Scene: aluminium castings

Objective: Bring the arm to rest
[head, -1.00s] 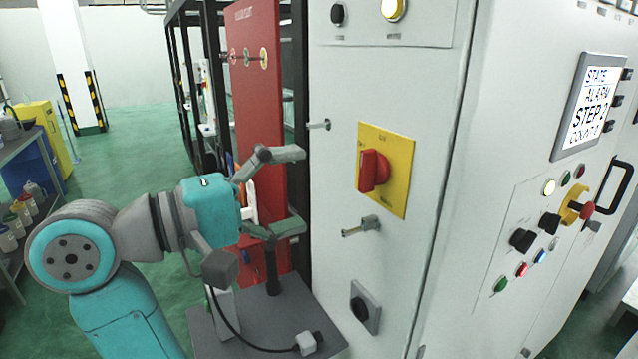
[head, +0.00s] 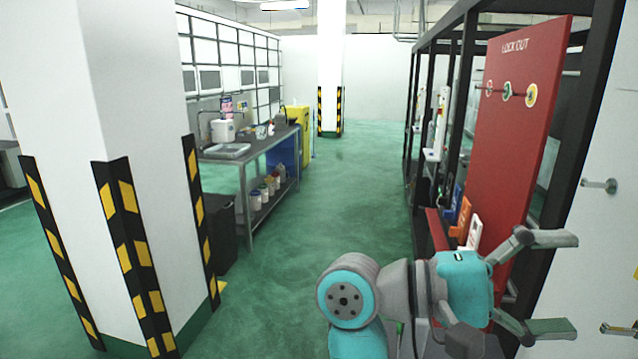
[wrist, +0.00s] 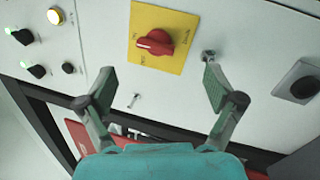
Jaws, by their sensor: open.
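My gripper (head: 548,284) is at the lower right of the head view, with its two fingers spread apart and nothing between them. It points right, towards the pale cabinet (head: 608,130). In the wrist view my gripper (wrist: 158,88) is also open and empty. The cabinet face (wrist: 185,90) fills much of that view. A red rotary switch (wrist: 156,42) on a yellow plate (wrist: 160,12) sits beyond the fingertips, apart from them. My arm is bent at the lower right of the head view.
A red lockout board (head: 515,130) stands in a black frame behind my gripper. A white pillar (head: 105,90) with striped guards is at the left. A workbench (head: 250,145) stands along the left side. The green floor (head: 330,200) between is clear.

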